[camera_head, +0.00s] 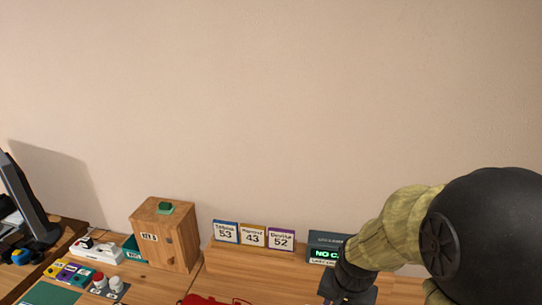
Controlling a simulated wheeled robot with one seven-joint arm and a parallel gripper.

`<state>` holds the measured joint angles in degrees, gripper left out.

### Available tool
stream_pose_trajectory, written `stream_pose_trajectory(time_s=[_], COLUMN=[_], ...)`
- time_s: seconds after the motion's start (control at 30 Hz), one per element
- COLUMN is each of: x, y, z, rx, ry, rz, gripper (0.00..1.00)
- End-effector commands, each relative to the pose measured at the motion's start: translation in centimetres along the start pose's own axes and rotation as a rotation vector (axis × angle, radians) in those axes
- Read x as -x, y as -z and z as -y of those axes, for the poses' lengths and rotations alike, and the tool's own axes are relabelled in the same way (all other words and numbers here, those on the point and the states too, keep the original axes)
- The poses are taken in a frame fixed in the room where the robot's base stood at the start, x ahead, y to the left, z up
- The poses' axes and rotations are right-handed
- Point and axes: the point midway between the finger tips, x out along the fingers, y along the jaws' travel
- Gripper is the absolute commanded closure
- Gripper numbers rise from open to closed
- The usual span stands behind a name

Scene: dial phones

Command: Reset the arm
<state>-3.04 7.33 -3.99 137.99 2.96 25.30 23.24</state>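My arm comes in from the right side of the head view, with a large black joint and a yellowish sleeve-like link in front of the table. My gripper (347,290) is at the lower end of the arm, near the bottom edge of the picture. Only its dark upper part shows clearly, in front of the dark display box (328,240). Its fingertips are cut off or too small to read, so I cannot tell whether it is open or shut or holds anything.
Number cards reading 53 (226,232), 43 (253,237) and 52 (281,240) stand along the wall. A wooden box (178,237) with a green block on top stands left. A red object (205,299) lies below. Buttons (100,281), a white strip (97,252) and a monitor (30,205) are further left.

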Motion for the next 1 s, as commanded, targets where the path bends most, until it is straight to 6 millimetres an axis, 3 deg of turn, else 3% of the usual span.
stream_pose_trajectory(time_s=[0.13,0.3,1.0], x=[0.9,1.2,1.2], y=[-2.4,-3.6,-3.6], z=[-1.1,-1.7,-1.7], rx=[0.283,0.456,0.468], ry=[0.008,0.005,0.005], rz=[-0.042,-0.067,-0.068], gripper=[0.59,0.59,0.59])
